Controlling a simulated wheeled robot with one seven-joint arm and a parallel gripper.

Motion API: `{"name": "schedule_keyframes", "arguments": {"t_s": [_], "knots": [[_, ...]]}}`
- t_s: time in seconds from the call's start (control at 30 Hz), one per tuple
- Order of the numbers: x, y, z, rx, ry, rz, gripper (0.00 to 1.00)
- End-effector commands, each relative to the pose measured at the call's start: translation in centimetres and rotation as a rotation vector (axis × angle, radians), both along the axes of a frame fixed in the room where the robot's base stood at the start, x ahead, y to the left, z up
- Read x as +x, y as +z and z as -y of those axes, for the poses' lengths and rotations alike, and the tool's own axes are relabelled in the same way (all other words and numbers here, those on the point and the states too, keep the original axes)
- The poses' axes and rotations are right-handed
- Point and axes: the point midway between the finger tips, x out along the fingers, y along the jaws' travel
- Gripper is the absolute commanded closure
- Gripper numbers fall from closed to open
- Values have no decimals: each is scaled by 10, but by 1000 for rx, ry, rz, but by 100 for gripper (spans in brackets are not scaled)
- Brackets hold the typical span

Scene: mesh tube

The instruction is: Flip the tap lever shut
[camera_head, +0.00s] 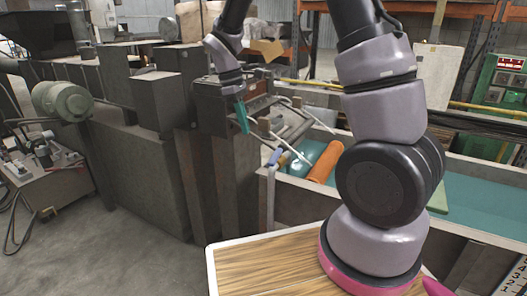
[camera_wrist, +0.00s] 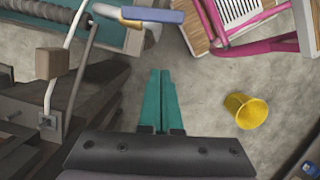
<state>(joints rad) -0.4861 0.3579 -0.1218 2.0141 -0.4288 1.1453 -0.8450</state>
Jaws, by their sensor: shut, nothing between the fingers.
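A blue lever (camera_head: 275,157) sits at the top of an upright grey pipe at the near end of the machine in the head view; I take it to be the tap lever. In the wrist view the blue lever (camera_wrist: 152,15) lies near the top edge, roughly level across the picture, with a yellow and white piece at its left end. My gripper (camera_head: 243,118) has teal fingers and points down, up and left of the lever in the head view. In the wrist view its fingers (camera_wrist: 160,98) are together and empty, apart from the lever.
A yellow bucket (camera_wrist: 245,110) is on the floor to the right. An orange roll (camera_head: 326,162) lies in the teal trough (camera_head: 470,200). Dark machine blocks (camera_head: 158,102) stand left.

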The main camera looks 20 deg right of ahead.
Motion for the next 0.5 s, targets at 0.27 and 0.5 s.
{"name": "schedule_keyframes", "arguments": {"t_s": [0.27,0.5], "knots": [[-10,-59,13,-3,-1,-5,100],[-24,-78,34,0,-3,0,100]]}}
